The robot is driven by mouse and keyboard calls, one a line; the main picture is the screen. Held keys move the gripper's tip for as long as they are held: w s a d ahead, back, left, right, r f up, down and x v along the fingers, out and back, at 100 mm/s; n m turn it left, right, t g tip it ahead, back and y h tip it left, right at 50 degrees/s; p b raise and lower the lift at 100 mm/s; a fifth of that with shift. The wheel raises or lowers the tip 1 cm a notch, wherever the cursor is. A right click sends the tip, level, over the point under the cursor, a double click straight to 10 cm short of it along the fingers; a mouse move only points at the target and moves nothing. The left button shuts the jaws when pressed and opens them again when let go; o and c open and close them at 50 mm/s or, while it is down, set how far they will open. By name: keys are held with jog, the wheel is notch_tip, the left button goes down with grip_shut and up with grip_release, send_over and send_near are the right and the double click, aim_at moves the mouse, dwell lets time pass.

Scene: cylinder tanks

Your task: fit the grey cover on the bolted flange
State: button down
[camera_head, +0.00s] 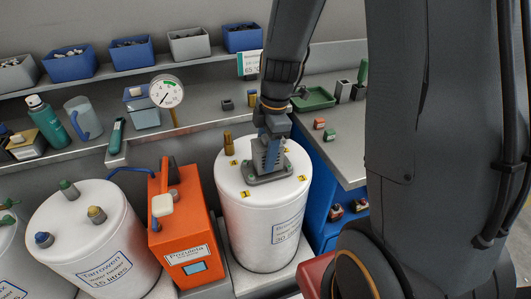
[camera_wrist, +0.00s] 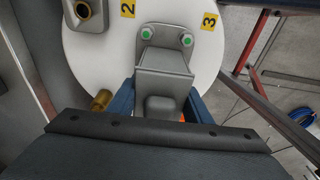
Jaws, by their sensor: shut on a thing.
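The grey cover (camera_wrist: 165,62) is a box-like piece between the two blue fingers of my gripper (camera_wrist: 162,105), which is shut on it. In the head view my gripper (camera_head: 272,138) points down over the white tank (camera_head: 262,225), with the cover (camera_head: 266,160) below it. The bolted flange (camera_head: 269,177) is a grey plate on the tank top. Two green-centred bolts show at its far edge in the wrist view (camera_wrist: 166,37). The cover is over the flange; I cannot tell whether it is fully seated. The near side of the flange is hidden.
A brass fitting (camera_head: 228,144) stands on the tank top, with yellow number tags around. An orange canister (camera_head: 183,220) and another white tank (camera_head: 92,240) stand to the left. A blue cabinet (camera_head: 325,185) is close on the right. A shelf with bins runs behind.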

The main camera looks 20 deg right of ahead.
jog(key=shift+f, duration=0.15)
jog(key=c, duration=0.8)
grip_release()
jog(key=shift+c, duration=0.2)
jog(key=r, duration=0.5)
jog(key=d+r+b, duration=0.1)
jog(key=r, duration=0.1)
jog(key=shift+r, duration=0.35)
